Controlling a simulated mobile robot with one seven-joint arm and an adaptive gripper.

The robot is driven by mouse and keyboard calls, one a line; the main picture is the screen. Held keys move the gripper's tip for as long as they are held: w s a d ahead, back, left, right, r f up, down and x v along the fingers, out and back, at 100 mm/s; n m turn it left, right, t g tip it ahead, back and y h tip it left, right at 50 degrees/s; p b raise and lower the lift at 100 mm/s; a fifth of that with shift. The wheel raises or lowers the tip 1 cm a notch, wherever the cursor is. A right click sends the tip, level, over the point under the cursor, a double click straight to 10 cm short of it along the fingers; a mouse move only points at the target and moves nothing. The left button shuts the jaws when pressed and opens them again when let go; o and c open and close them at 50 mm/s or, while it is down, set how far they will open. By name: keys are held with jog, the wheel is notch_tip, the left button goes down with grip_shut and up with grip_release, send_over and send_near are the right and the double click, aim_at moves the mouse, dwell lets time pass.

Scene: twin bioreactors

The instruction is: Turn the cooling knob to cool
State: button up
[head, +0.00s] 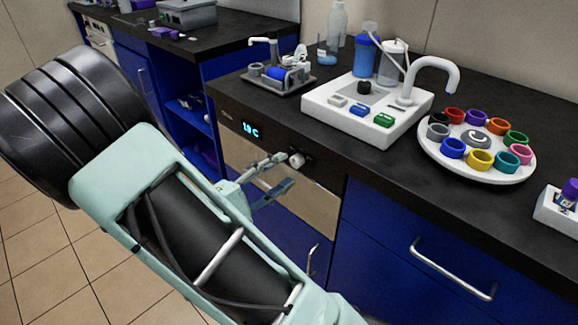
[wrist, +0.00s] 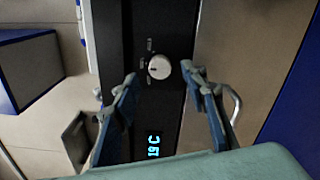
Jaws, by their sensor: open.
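A round white knob (head: 297,158) sits on the black front panel under the counter. In the wrist view the knob (wrist: 159,67) has a small dark mark on its face and tiny labels around it, too small to read. A lit blue display (head: 250,129) on the same panel appears to read 19 C; it also shows, turned, in the wrist view (wrist: 153,146). My gripper (head: 286,171) is open and empty in front of the panel. In the wrist view its fingertips (wrist: 160,78) are on either side of the knob, with visible gaps.
On the counter stand a white unit (head: 365,112) with a black knob, a blue bottle and a faucet, and a white round tray (head: 478,172) of colored rings. A drawer handle (head: 452,268) sticks out at lower right.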

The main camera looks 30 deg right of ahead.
jog(key=v, duration=0.8)
jog(key=shift+r, duration=0.1)
